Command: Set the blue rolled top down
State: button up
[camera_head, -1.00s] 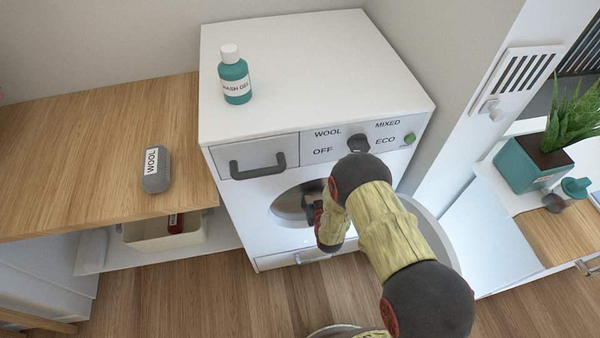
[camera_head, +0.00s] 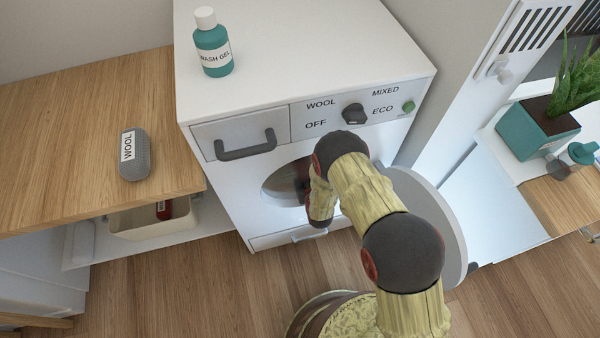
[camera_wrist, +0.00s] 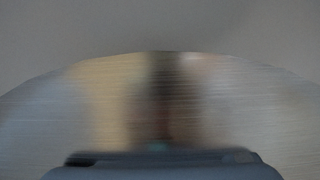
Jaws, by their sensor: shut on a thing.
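A dark slate-blue shape, which looks like the blue rolled top (camera_wrist: 160,172), fills the bottom edge of the wrist view, close to the camera. My gripper is shut on it, but its fingers are not clearly seen. Beyond it is a curved, brushed-metal surface (camera_wrist: 60,110) with blurred reflections, likely the drum wall. In the head view my arm reaches to the round front opening (camera_head: 282,184) of the white washing machine (camera_head: 300,40). My forearm and the opening's rim hide the gripper and the top there.
The machine's round door (camera_head: 440,215) stands open to the right, beside my arm. A wash gel bottle (camera_head: 213,50) stands on the machine. A grey WOOL item (camera_head: 134,155) lies on the wooden counter (camera_head: 60,140), above a cream bin (camera_head: 150,226). A potted plant (camera_head: 535,135) is at the right.

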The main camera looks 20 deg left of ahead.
jog(key=shift+f, duration=0.25)
jog(key=o, duration=1.2)
jog(key=shift+f, duration=0.1)
jog(key=shift+o, duration=0.3)
jog(key=p+v, duration=0.4)
jog(key=v, duration=0.8)
jog(key=shift+s, duration=0.1)
